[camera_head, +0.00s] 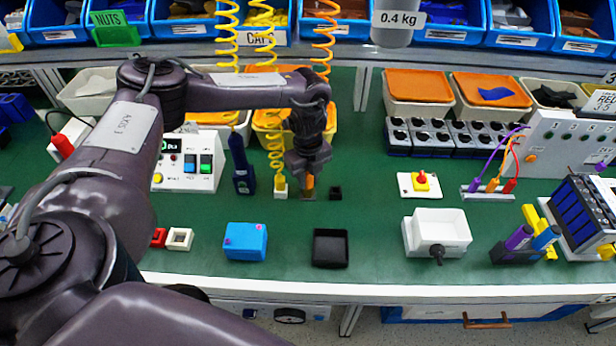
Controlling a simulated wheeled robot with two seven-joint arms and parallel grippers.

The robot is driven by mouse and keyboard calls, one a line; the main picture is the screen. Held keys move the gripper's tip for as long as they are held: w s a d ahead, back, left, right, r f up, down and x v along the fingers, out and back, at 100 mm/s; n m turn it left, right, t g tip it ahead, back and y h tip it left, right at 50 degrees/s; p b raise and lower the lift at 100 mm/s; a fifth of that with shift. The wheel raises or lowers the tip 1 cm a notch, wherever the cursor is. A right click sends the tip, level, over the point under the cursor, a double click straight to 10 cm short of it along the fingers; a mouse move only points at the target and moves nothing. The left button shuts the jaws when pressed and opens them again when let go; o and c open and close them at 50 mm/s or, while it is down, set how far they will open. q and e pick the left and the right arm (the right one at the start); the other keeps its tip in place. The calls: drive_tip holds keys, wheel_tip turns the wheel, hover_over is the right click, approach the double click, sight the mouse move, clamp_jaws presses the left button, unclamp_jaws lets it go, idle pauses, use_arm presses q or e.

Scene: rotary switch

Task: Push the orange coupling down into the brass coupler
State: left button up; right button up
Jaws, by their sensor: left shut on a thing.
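My left gripper (308,182) points down over the green bench, near the middle of the picture. It is shut on the orange coupling (310,183), a small orange piece showing between its fingers. The coupling looks upright and low, close to the bench top. A small brownish shape at the fingertips may be the brass coupler, but it is too small and too covered by the gripper to tell. I cannot tell whether coupling and coupler touch. My right gripper is not in view.
A yellow coiled hose (275,150) ends in a pale block just left of the gripper. A black tray (330,248), blue box (245,241) and white box (437,233) stand in front. An orange coiled hose (324,40) hangs behind.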

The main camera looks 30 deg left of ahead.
use_arm(q)
drive_tip(key=shift+f, duration=0.3)
drive_tip(key=o, duration=1.1)
wheel_tip(320, 180, up, 8)
drive_tip(key=shift+f+b, duration=0.1)
drive_tip(key=shift+b, duration=0.55)
drive_tip(key=shift+f, duration=0.1)
